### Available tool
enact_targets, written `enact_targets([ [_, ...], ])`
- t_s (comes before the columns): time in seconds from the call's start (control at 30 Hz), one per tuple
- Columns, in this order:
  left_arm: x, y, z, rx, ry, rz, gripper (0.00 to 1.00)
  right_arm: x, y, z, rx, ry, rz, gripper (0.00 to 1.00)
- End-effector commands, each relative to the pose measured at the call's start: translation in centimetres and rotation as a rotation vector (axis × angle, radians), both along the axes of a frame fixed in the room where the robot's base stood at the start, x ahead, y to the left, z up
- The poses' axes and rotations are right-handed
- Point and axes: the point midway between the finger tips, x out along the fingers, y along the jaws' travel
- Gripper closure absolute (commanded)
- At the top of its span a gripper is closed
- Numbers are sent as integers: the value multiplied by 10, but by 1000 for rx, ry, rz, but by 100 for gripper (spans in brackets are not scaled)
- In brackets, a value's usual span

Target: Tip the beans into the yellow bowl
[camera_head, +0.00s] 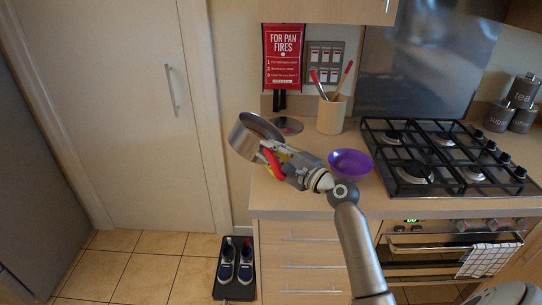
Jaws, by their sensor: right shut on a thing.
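A silver metal container (243,141) is held tilted above the left end of the counter. My right gripper (274,158) is shut on it at its right side, with a red part showing by the fingers. I cannot see beans in the container from here. A purple bowl (351,164) stands upright on the counter, to the right of the gripper and partly behind my arm. I see no yellow bowl in this view. My left gripper is not in view.
A round dish (287,126) lies behind the container. A utensil pot (331,114) stands at the back, and a gas hob (440,155) is to the right. Canisters (523,92) stand far right. Shoes on a mat (234,290) are on the floor.

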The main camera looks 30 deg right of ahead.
Motion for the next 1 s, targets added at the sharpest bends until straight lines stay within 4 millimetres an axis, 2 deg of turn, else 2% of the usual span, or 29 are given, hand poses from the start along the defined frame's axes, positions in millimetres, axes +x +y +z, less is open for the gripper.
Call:
enact_targets([
  [1.0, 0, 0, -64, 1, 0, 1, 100, -8, -19, 9, 427, -174, -1, 100],
])
